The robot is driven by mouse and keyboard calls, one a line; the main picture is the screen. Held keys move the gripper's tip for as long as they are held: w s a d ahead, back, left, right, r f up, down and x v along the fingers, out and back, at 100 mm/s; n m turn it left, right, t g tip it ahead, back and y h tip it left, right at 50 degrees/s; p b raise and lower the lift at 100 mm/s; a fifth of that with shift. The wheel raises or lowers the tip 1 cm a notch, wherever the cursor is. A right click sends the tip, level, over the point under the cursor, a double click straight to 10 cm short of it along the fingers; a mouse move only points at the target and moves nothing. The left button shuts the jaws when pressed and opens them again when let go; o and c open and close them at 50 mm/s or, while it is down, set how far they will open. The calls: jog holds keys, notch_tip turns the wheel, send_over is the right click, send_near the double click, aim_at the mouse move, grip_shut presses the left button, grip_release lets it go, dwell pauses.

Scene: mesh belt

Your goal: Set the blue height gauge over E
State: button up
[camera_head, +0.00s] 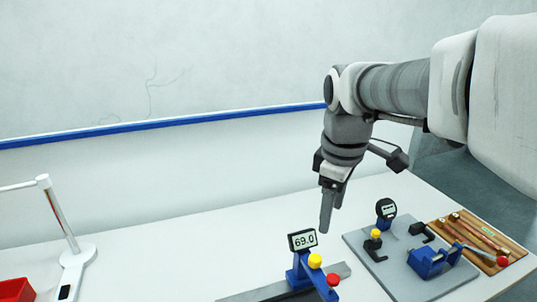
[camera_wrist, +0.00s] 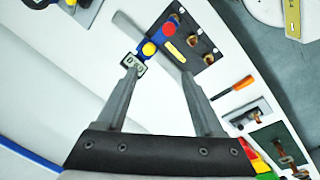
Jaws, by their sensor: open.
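The blue height gauge (camera_head: 301,272) stands on a grey bar (camera_head: 255,293) on the white table, at the bottom middle of the head view. It has a small display reading 69.0, a yellow knob and a red knob. In the wrist view the gauge (camera_wrist: 158,41) lies beyond my fingertips, its display close to the left finger in the picture. My gripper (camera_head: 327,212) points down above the table, near the gauge's display. In the wrist view my gripper (camera_wrist: 158,74) has its fingers wide apart with nothing between them. I cannot make out a mark E in either view.
A grey plate (camera_head: 380,278) with a dial gauge (camera_head: 386,209) and a blue vise (camera_head: 428,262) lies to the right, beside a wooden tool board (camera_head: 499,242). A white stand (camera_head: 74,262) and a red bin (camera_head: 16,290) are at left. A black plate (camera_wrist: 200,46) adjoins the gauge.

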aim_at(315, 258)
jog(key=w+f+n+g, duration=0.2)
jog(key=w+f+n, duration=0.1)
jog(key=w+n, duration=0.3)
jog(key=shift+m, duration=0.5)
jog(key=f, duration=1.1)
jog(key=w+f, duration=0.1)
jog(key=f, duration=0.5)
jog(key=shift+d, duration=0.15)
jog(key=shift+r, duration=0.1)
grip_shut()
